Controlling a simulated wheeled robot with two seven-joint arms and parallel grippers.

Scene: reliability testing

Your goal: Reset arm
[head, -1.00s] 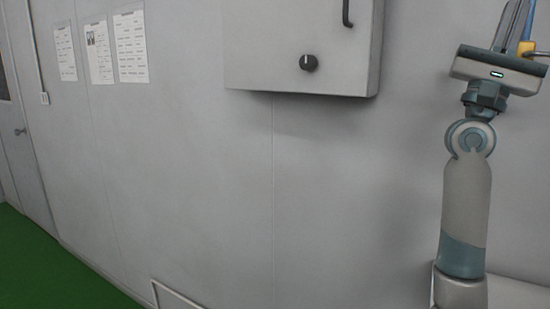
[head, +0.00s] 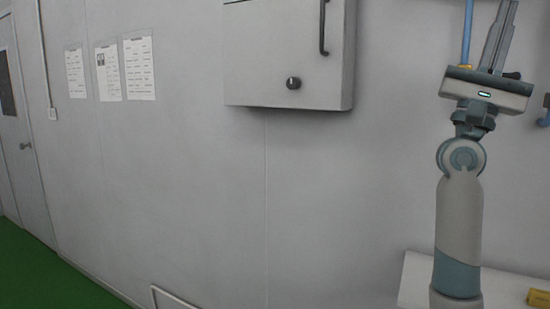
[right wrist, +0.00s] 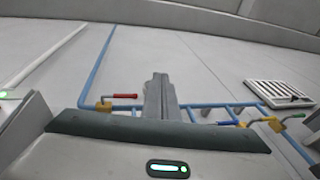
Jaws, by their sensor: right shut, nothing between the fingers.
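My right arm stands raised at the right of the head view. My right gripper (head: 499,38) points upward with its two fingers together and nothing between them. In the right wrist view the closed fingers (right wrist: 161,98) show in the middle, in front of the wall with blue pipes. My left gripper is in neither view.
A grey wall cabinet (head: 285,50) with a black knob (head: 294,83) hangs left of my right arm. Paper sheets (head: 139,68) and a door (head: 20,140) are at the left. Blue pipes (right wrist: 93,75) carry a red-handled valve (right wrist: 122,96). A vent (right wrist: 280,93) is at the right.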

